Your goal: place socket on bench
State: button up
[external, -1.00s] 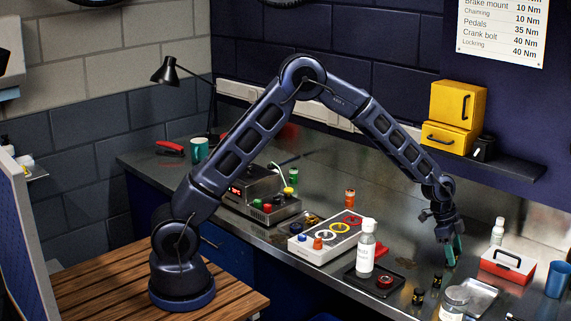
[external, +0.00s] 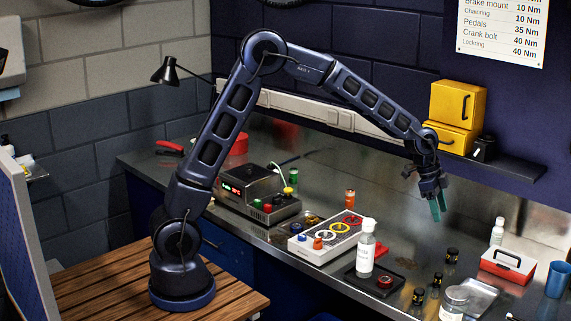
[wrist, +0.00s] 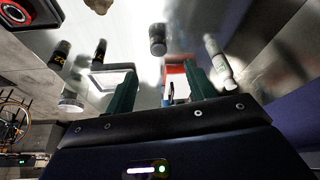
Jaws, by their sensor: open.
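A small black socket with a yellow band (external: 452,255) stands upright on the bench (external: 330,180). Two similar sockets stand nearer the front, one (external: 436,283) behind the other (external: 418,296). My gripper (external: 435,210) hangs above the bench with its teal fingers apart and nothing between them, clear of the socket below. In the wrist view the open fingers (wrist: 160,88) point over the bench, and a dark socket (wrist: 157,40) stands beyond them.
A red toolbox (external: 508,266), a white bottle (external: 497,231), a blue cup (external: 556,279), a metal tray (external: 482,297) and a jar (external: 454,303) stand around the sockets. Yellow boxes (external: 456,104) stand on the shelf behind.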

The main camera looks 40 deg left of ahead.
jog(key=s+a+r+n+t+y, duration=0.15)
jog(key=s+a+r, duration=0.3)
jog(key=a, duration=0.55)
jog(key=s+a+r+n, duration=0.3)
jog(key=a+r, duration=0.3)
jog(key=a, duration=0.3)
jog(key=s+a+r+n+t+y, duration=0.1)
jog(key=s+a+r+n, duration=0.3)
jog(key=a, duration=0.6)
jog(key=s+a+n+y, duration=0.1)
jog(key=s+a+n, duration=0.2)
jog(key=s+a, duration=0.6)
jog(key=s+a+n, duration=0.3)
jog(key=s+a, duration=0.6)
jog(key=s, duration=0.5)
jog(key=shift+a+f+n+t+y, duration=0.3)
jog(key=shift+f+n+t+y, duration=0.05)
jog(key=shift+t, duration=0.1)
jog(key=shift+o, duration=0.4)
